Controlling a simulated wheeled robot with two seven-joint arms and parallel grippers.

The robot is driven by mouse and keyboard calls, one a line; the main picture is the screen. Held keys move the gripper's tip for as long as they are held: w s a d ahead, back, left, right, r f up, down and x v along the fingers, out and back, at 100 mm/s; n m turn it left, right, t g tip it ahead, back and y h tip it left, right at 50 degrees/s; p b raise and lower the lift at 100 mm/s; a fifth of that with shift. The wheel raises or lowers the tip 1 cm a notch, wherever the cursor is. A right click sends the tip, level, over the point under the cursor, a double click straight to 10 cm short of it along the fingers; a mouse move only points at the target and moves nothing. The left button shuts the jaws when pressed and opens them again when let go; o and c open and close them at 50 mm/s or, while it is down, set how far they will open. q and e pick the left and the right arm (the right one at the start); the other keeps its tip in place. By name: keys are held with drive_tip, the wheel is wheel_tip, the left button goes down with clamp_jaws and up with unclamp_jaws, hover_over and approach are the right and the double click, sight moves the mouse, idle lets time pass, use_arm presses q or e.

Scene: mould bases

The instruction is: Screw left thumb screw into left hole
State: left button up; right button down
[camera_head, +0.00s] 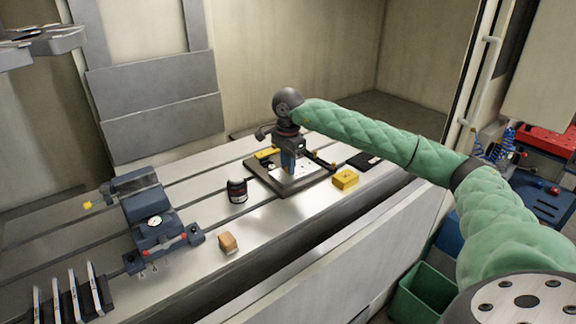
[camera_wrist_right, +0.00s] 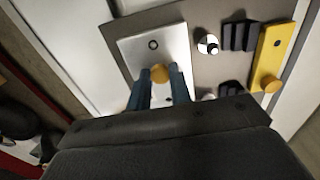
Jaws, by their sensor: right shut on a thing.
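My right gripper (camera_head: 289,172) points down over a dark base plate (camera_head: 287,194) on the machine table. In the right wrist view, its blue fingers (camera_wrist_right: 160,88) are shut on a yellow thumb screw (camera_wrist_right: 160,73). The screw is above a silver plate (camera_wrist_right: 136,61) lying on the base. A round hole (camera_wrist_right: 153,44) shows in this plate, just beyond the screw. I cannot tell whether the screw's tip is in a hole, as the head and fingers hide it. My left gripper is not in view.
A yellow bar (camera_wrist_right: 274,48) with a yellow knob (camera_wrist_right: 271,84) and black ribbed blocks (camera_wrist_right: 239,37) are beside the plate. A yellow box (camera_head: 345,179), black jar (camera_head: 237,191), wooden block (camera_head: 228,243) and vise (camera_head: 152,221) stand around on the slotted table (camera_head: 190,205).

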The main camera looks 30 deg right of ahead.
drive_tip(key=shift+f, duration=0.2)
drive_tip(key=m, duration=0.9)
idle(0.4)
drive_tip(key=shift+s+f+m, duration=0.1)
drive_tip(key=shift+m, duration=0.6)
drive_tip(key=m, duration=0.6)
drive_tip(key=shift+m, duration=0.8)
drive_tip(key=m, duration=0.4)
